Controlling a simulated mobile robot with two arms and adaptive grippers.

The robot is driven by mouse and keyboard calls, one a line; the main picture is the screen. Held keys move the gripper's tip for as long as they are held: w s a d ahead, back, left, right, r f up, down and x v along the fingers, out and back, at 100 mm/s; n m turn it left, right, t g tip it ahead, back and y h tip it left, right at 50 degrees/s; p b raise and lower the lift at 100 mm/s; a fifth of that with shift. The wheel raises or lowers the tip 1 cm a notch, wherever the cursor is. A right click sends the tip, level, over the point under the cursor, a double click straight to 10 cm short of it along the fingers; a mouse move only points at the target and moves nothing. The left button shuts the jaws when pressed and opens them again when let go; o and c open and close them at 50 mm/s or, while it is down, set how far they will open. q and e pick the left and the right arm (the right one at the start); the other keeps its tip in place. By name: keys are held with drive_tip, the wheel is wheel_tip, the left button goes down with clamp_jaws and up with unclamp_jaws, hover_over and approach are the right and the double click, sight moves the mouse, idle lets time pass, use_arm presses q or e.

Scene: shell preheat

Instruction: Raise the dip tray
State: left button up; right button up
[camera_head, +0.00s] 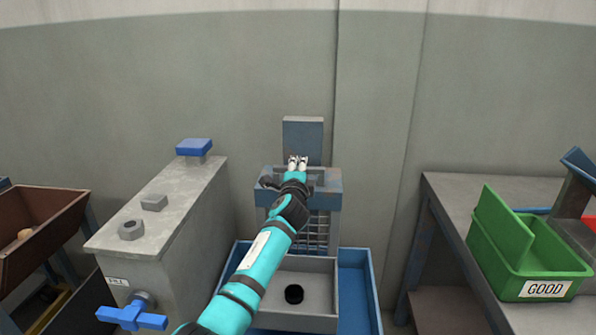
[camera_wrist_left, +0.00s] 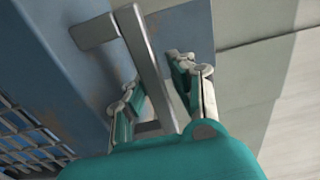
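A blue-grey upright frame (camera_head: 328,200) with a wire grid below it stands at the back of a blue tub. A grey tray (camera_head: 325,300) holding a black ring (camera_head: 293,294) sits in the tub; I take it for the dip tray. My left gripper (camera_head: 297,162) is at the top of the frame. In the left wrist view its fingers (camera_wrist_left: 165,95) are apart, on either side of a grey metal handle bar (camera_wrist_left: 145,60) on the blue-grey frame. A gap shows between the bar and the right finger. My arm hides part of the tray. My right gripper is not in view.
A grey tank (camera_head: 160,220) with a blue valve handle (camera_head: 132,317) stands left of the tub (camera_head: 358,290). A brown bin (camera_head: 40,235) is farther left. At right, a green bin (camera_head: 520,250) labelled GOOD stands on a grey table (camera_head: 455,225). A wall is close behind.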

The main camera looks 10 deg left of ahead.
use_arm(q)
drive_tip(key=shift+o, duration=0.3)
drive_tip(key=shift+s, duration=0.15)
drive_tip(key=shift+s, duration=0.2)
drive_tip(key=s, duration=1.1)
drive_tip(key=shift+s, duration=0.2)
idle(0.3)
